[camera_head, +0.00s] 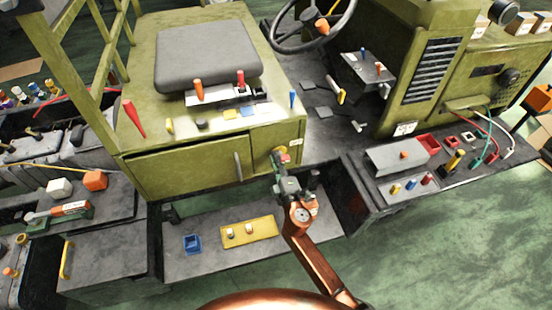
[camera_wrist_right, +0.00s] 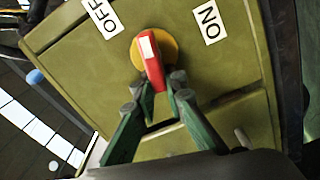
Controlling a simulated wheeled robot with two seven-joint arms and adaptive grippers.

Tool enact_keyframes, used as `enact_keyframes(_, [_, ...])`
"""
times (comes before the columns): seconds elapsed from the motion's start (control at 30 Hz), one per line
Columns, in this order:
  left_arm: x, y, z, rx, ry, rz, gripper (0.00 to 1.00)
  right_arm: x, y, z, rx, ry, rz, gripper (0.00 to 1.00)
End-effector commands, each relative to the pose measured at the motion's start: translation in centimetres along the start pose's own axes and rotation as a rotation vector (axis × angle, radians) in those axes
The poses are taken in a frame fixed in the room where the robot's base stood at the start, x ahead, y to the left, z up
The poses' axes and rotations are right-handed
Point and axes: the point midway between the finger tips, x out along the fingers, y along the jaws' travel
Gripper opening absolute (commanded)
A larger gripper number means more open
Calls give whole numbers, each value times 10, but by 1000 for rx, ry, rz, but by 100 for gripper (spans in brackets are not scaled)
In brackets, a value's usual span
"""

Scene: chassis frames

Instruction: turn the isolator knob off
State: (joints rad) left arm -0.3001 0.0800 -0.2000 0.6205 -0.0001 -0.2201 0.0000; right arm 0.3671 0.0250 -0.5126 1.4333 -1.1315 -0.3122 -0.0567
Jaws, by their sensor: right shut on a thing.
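The isolator knob (camera_wrist_right: 151,60) is a red handle with a white mark on a round yellow plate (camera_wrist_right: 170,48), set in a green panel. In the right wrist view the handle stands between an OFF label (camera_wrist_right: 101,17) and an ON label (camera_wrist_right: 209,22), and lies along neither. In the head view the knob (camera_head: 284,157) shows small on the front of the seat box. My right gripper (camera_wrist_right: 160,83) is shut on the lower end of the red handle, one finger on each side. It also shows in the head view (camera_head: 279,167). My left gripper is not in view.
A cabinet door with a vertical handle (camera_head: 238,165) is left of the knob. Below is a step with a yellow tray (camera_head: 263,231) and a blue bin (camera_head: 192,244). A side ledge (camera_head: 365,180) with a grey box is to the right.

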Motion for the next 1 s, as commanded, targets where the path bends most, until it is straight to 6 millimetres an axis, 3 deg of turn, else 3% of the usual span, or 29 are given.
enact_keyframes(0.4, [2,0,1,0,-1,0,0,0,-7,-1,-210,3,-2,0])
enact_keyframes(1.0, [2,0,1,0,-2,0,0,0,-9,0,-247,3,-3,0])
